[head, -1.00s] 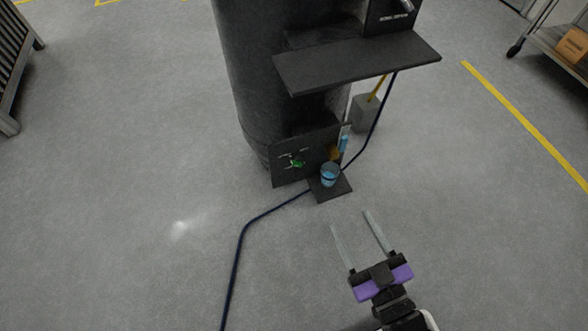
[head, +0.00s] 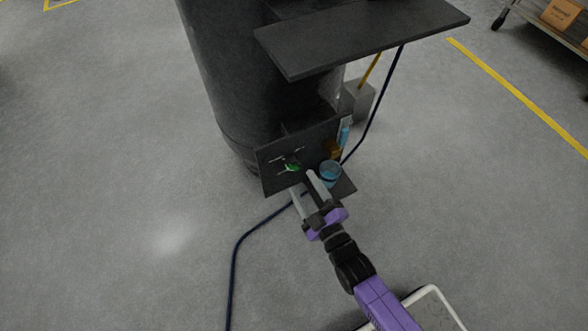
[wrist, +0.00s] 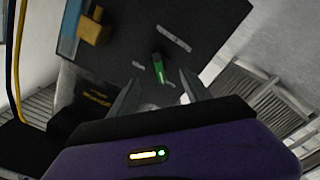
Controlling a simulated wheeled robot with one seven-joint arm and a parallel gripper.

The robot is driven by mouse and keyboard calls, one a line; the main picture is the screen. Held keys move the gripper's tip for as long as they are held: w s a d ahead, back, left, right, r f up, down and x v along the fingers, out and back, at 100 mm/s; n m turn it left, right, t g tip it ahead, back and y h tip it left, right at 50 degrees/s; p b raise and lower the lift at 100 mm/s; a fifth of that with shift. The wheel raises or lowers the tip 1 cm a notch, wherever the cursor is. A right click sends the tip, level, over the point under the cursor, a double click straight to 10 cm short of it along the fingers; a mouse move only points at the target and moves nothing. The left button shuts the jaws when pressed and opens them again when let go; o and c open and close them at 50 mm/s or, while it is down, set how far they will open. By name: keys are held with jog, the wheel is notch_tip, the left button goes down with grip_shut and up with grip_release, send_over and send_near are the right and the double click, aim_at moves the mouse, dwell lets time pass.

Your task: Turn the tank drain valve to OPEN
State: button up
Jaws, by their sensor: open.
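The drain valve has a small green handle (head: 292,167) on a dark panel (head: 273,181) low on the front of the black tank (head: 215,75). In the wrist view the green handle (wrist: 158,68) stands out from the panel, with pale label marks on both sides of it. My gripper (head: 302,182) is open and empty, its fingers pointing at the panel just below the handle. In the wrist view my gripper (wrist: 157,85) has the handle between the lines of its two fingertips. I cannot tell whether the fingers are level with it in depth.
A blue cup (head: 330,173) stands on a small ledge just right of my fingers. An orange-yellow part (head: 333,149) is on the panel above it. A dark shelf (head: 360,38) juts out overhead. A dark hose (head: 236,262) runs across the floor. Open floor lies left.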

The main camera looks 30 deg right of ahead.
aim_at(294, 170)
jog(key=w+b, duration=0.1)
jog(key=w, duration=0.4)
jog(key=shift+w, duration=0.4)
jog(key=shift+c, duration=0.3)
grip_shut()
